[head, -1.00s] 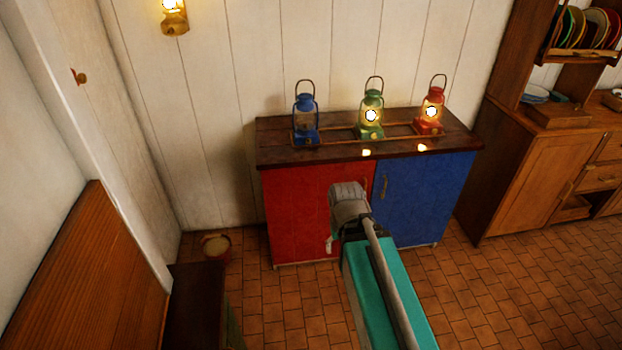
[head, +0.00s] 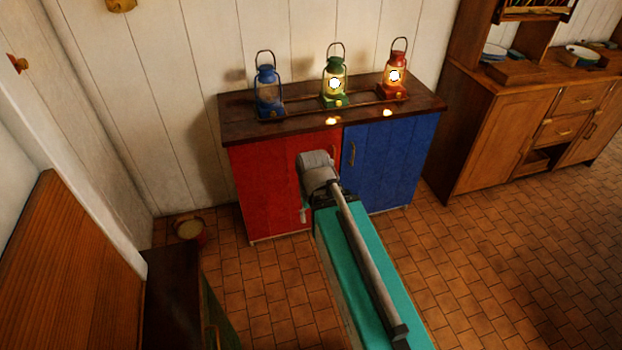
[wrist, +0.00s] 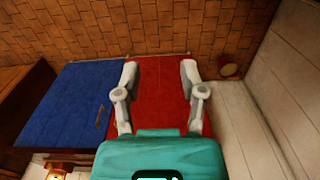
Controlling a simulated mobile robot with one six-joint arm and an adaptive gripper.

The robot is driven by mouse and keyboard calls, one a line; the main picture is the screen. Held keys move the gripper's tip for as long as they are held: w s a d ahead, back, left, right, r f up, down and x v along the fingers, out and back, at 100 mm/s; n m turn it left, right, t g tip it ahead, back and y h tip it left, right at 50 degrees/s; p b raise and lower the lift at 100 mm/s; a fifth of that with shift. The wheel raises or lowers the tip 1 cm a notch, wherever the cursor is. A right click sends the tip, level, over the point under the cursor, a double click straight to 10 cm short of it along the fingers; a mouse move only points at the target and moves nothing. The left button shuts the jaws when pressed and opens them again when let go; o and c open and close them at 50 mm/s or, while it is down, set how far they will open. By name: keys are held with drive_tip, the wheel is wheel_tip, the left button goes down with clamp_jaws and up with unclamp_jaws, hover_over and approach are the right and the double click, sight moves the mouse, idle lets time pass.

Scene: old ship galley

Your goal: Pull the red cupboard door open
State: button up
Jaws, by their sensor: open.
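The red cupboard door (head: 265,190) is the left door of a low cupboard and looks shut, flush with its front. In the wrist view the red door (wrist: 158,98) fills the space between and beyond my fingers. My gripper (wrist: 158,68) is open, with its two pale fingers spread and nothing between them. It is in front of the red door; I cannot tell whether it touches it.
The blue door (head: 392,165) with its upright handle (head: 351,153) is right of the red one. Three lanterns stand on the dark top (head: 235,124). Tiled floor is clear at right.

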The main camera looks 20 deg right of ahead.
drive_tip(key=w+f+m+t+y+b, duration=0.35)
drive_tip(key=w+f+m+b, duration=0.25)
drive_tip(key=w+f+b, duration=0.55)
drive_tip(key=m+t+b, duration=1.4)
drive_tip(key=m+b, duration=1.4)
drive_tip(key=b, duration=0.8)
approach(334, 160)
drive_tip(key=a+v, duration=0.1)
drive_tip(key=v, duration=0.2)
drive_tip(key=shift+s+d+p, duration=0.15)
drive_tip(key=shift+d+p, duration=0.15)
drive_tip(key=shift+d, duration=0.3)
drive_tip(key=x, duration=1.4)
drive_tip(key=shift+d+f, duration=0.1)
drive_tip(key=shift+f, duration=0.05)
clamp_jaws()
